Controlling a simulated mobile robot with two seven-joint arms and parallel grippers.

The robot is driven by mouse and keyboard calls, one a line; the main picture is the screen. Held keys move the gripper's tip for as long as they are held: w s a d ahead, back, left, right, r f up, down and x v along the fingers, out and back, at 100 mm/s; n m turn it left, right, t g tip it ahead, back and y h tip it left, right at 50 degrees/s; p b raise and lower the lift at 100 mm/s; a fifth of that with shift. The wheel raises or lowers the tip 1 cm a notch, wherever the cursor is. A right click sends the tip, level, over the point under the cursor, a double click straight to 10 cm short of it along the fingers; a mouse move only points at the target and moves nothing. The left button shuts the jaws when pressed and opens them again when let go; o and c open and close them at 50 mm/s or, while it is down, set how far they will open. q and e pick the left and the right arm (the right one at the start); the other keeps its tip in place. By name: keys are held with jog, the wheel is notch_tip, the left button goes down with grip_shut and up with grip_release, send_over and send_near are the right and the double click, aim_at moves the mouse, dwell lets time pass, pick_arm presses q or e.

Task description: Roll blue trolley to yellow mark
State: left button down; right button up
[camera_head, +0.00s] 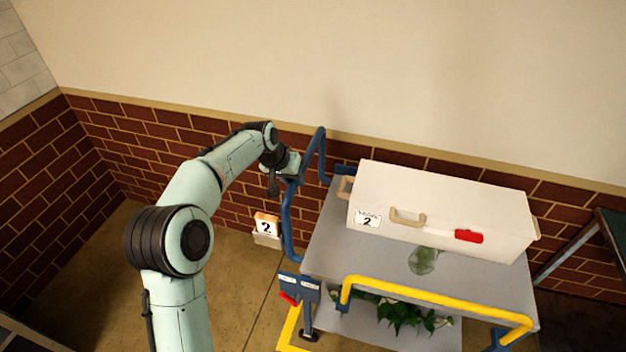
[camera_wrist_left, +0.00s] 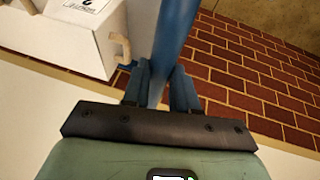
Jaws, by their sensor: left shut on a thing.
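The blue trolley (camera_head: 330,240) stands by the brick wall with a grey top and a blue push handle (camera_head: 287,222) at its left end. My left gripper (camera_head: 290,177) is at the upper part of that handle. In the left wrist view the gripper (camera_wrist_left: 162,88) is shut with its two fingers around the blue handle bar (camera_wrist_left: 172,45). A yellow mark (camera_head: 290,329) shows on the floor at the trolley's near left corner, partly hidden by the trolley. My right gripper is not in view.
A long white box (camera_head: 450,205) lies on the trolley top beside a clear glass item (camera_head: 423,261). A yellow rail (camera_head: 440,298) runs along the near side; leafy flowers (camera_head: 400,315) are below.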

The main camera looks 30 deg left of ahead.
pick_arm(q)
jog(key=s+a+p, duration=0.2)
jog(key=s+a, duration=0.1)
jog(key=a, duration=0.7)
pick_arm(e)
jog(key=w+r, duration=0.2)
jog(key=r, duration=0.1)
pick_arm(q)
jog(key=shift+a, duration=0.2)
jog(key=c, duration=0.9)
grip_release()
jog(key=shift+c, duration=0.2)
jog(key=shift+o, duration=0.3)
jog(key=shift+r, duration=0.1)
jog(key=v, duration=1.3)
jog(key=shift+p, duration=0.4)
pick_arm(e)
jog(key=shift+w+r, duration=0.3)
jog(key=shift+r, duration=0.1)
pick_arm(q)
jog(key=shift+s, duration=0.15)
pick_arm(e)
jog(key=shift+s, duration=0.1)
